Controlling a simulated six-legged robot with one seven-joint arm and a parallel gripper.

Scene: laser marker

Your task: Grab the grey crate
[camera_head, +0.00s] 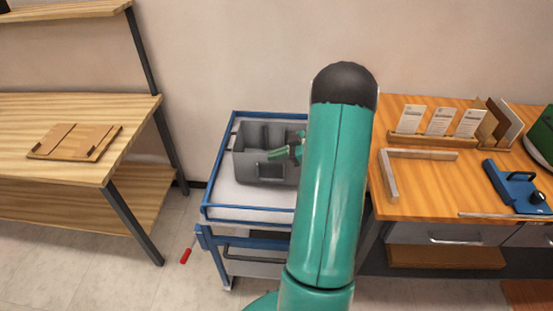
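The grey crate (246,169) stands upright on the white top of a blue-framed cart (224,204).
A wooden shelf table (70,110) with flat brown boards (74,142) stands at left. A wooden workbench (430,190) at right holds cards (440,121), a metal square (391,176) and a blue device (517,185). A red-handled tool (186,255) lies on the floor left of the cart.

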